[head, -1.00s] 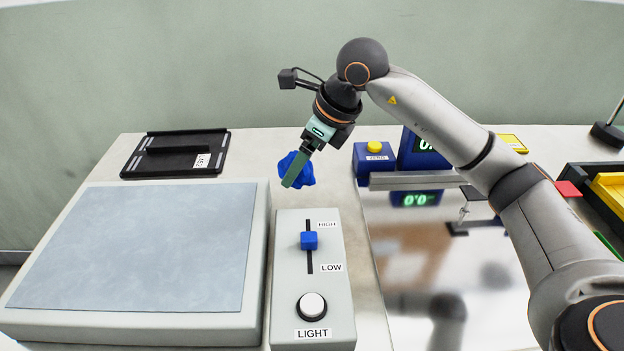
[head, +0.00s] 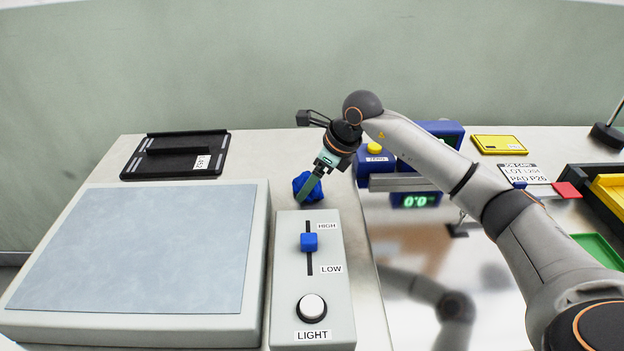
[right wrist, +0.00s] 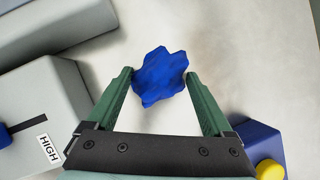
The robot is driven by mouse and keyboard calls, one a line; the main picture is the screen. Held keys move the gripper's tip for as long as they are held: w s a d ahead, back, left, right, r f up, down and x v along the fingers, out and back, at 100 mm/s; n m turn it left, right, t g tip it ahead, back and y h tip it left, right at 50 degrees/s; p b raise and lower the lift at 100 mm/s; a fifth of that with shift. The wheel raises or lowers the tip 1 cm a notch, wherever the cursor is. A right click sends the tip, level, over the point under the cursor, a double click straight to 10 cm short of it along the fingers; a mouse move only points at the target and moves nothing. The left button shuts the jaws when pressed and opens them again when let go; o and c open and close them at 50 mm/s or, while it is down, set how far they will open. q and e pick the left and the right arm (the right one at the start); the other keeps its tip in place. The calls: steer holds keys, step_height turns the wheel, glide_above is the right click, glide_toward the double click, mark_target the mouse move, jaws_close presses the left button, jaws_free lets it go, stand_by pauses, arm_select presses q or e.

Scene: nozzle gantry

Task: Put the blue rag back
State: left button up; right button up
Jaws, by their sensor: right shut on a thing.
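The blue rag (head: 299,184) is a crumpled lump just behind the light control box, low over the bare table strip. It also shows in the right wrist view (right wrist: 160,80), between the two green fingertips. My right gripper (head: 310,190) reaches down from the right and is shut on the rag. In the right wrist view my right gripper (right wrist: 158,75) has a finger on either side of it. I cannot tell whether the rag touches the table. My left gripper is not in view.
The light box (head: 335,283) with blue slider and white knob stands in front of the rag. A large grey-topped panel (head: 135,245) is left, a black tray (head: 175,155) back left. A blue box with a yellow button (head: 375,148) stands right. The pale strip around the rag is clear.

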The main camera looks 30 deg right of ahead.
steer(key=shift+f, duration=0.1)
steer(key=o, duration=1.2)
steer(key=shift+r, duration=0.25)
steer(key=v, duration=1.2)
steer(key=shift+f, duration=0.15)
